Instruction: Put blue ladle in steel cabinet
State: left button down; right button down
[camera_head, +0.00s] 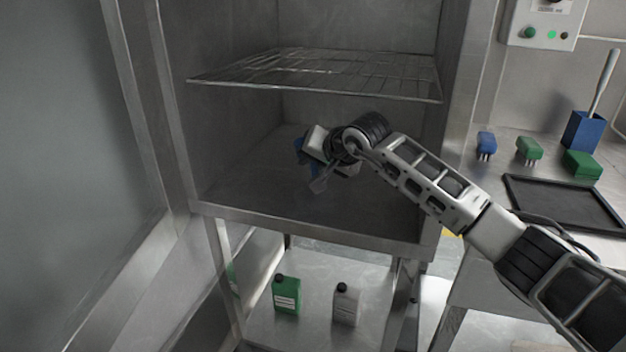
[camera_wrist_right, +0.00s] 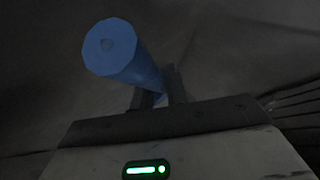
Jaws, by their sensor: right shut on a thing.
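The steel cabinet (camera_head: 315,217) stands open in the head view, with a wire shelf across its upper part. My right gripper (camera_head: 308,158) is inside the lower compartment, under the shelf. It is shut on the blue ladle (camera_head: 299,147), which is mostly hidden by the gripper and wrist. In the right wrist view the blue handle (camera_wrist_right: 125,55) points toward the camera between the fingers of my right gripper (camera_wrist_right: 158,92). I cannot tell whether the ladle touches the cabinet floor. My left gripper is not in view.
The wire shelf (camera_head: 330,75) lies above my right arm. A green bottle (camera_head: 287,295) and a grey-white bottle (camera_head: 346,305) stand below the cabinet. The right counter holds a black tray (camera_head: 565,203), blue and green brushes (camera_head: 529,149) and a blue holder (camera_head: 583,132).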

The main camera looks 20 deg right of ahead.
aim_at(313, 196)
notch_tip(313, 196, down, 4)
jog(key=shift+f, duration=0.2)
jog(key=shift+w+d+f, duration=0.1)
jog(key=shift+w+f, duration=0.05)
jog(key=shift+f, duration=0.1)
jog(key=c, duration=1.8)
grip_release()
jog(key=shift+f, duration=0.15)
jog(key=shift+o, duration=0.6)
